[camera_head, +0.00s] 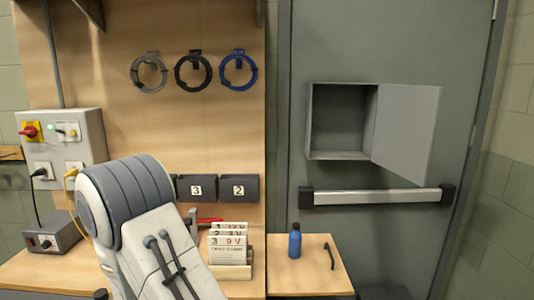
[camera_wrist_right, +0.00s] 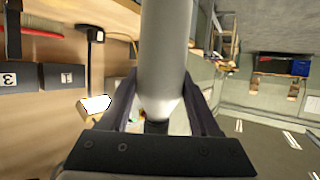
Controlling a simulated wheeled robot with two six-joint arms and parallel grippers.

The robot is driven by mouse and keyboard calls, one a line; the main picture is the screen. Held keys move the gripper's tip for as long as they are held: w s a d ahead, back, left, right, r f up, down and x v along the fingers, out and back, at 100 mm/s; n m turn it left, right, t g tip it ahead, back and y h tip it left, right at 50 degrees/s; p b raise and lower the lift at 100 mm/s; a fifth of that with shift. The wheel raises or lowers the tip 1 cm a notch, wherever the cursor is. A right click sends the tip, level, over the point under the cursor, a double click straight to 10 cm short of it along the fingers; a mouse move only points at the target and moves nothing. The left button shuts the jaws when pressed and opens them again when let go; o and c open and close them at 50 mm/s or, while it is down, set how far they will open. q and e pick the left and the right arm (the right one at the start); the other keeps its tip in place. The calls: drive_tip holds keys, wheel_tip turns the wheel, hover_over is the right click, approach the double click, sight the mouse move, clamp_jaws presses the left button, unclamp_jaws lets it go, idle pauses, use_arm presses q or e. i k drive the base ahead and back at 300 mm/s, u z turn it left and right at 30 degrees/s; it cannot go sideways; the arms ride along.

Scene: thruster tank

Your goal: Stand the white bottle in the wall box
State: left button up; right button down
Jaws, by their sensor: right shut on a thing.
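The white bottle (camera_wrist_right: 165,45) fills the upper middle of the right wrist view, a pale smooth cylinder narrowing to a dark end near the palm. My right gripper (camera_wrist_right: 163,92) is shut on it, one finger along each side. The bottle's far end is cut off by the frame. The wall box (camera_head: 341,120) is in the head view, on the grey-green door at right centre. Its lid (camera_head: 407,132) stands open to the right, and its inside looks empty. The bottle and right gripper do not show in the head view. My left gripper is not in view.
A blue bottle (camera_head: 295,241) and a small black object (camera_head: 329,256) are on the wooden table (camera_head: 310,276) below the box. A push bar (camera_head: 376,197) crosses the door under the box. Numbered cards (camera_head: 229,243) stand in a holder left of the table.

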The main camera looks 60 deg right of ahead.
sight(349, 154)
drive_tip(key=z, duration=1.35)
